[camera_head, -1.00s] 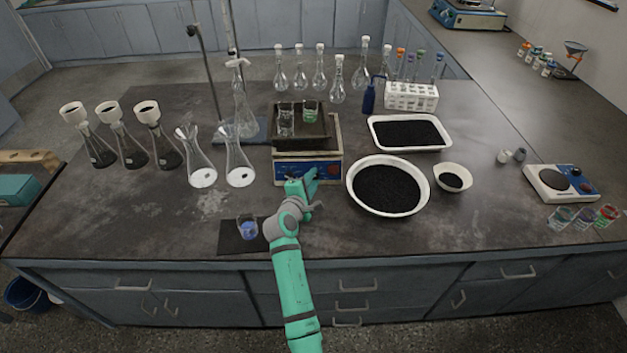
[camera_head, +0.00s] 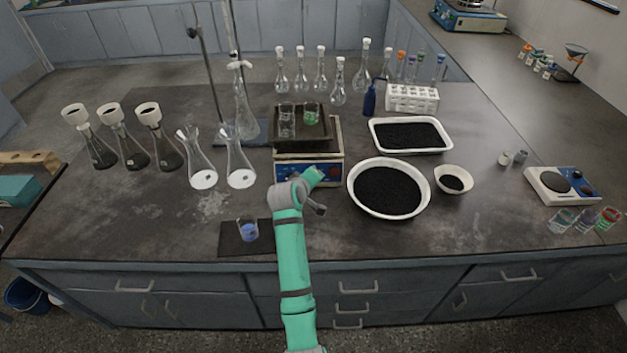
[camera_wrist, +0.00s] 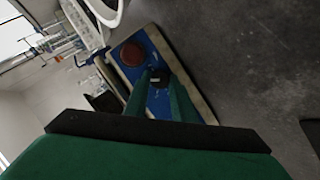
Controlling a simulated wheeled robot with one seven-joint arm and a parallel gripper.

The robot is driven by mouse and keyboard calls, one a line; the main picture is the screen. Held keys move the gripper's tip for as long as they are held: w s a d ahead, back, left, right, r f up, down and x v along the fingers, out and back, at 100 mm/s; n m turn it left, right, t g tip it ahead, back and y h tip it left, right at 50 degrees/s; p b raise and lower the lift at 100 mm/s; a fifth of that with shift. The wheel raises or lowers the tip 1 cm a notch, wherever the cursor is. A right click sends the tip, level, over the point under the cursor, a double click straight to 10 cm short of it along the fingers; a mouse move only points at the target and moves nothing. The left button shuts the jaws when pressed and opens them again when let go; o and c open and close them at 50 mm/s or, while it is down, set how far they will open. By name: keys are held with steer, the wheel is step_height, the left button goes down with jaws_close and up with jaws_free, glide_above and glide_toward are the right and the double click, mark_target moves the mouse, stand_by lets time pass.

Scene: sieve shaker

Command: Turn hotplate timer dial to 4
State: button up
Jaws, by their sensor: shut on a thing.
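The device with a blue front panel (camera_head: 283,174) stands in the middle of the bench with a dark tray on top. In the wrist view its blue panel (camera_wrist: 153,101) carries a dark dial (camera_wrist: 158,74) with a small pale mark, beside a larger reddish-brown round knob (camera_wrist: 131,54). My gripper (camera_wrist: 161,84) is shut on the dark dial, one green finger on each side. The dial's numbers are too small to read. In the head view my arm reaches the panel's front, and the wrist hides the fingertips and the dial.
Two beakers stand on the device's tray (camera_head: 326,131). A round bowl of black grains (camera_head: 423,196) is close on the right. Conical flasks (camera_head: 203,178) stand to the left. A beaker with blue liquid (camera_head: 248,231) sits on a dark mat near the front edge.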

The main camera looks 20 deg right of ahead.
steer(key=m+y, duration=0.1)
steer(key=m, duration=0.1)
steer(key=m+y, duration=0.1)
steer(key=m, duration=0.1)
steer(key=shift+d+r+g, duration=0.1)
steer(key=shift+d+g, duration=0.1)
steer(key=shift+g, duration=0.1)
steer(key=m+y, duration=0.1)
steer(key=m, duration=0.1)
steer(key=m+y, duration=0.1)
steer(key=m, duration=0.1)
steer(key=shift+s+d+m, duration=0.1)
steer(key=shift+d+m, duration=0.1)
steer(key=shift+m, duration=0.2)
steer(key=shift+y, duration=0.3)
steer(key=o, duration=1.1)
steer(key=shift+c, duration=0.2)
steer(key=shift+r, duration=0.1)
steer(key=v, duration=1)
steer(key=shift+s, duration=0.4)
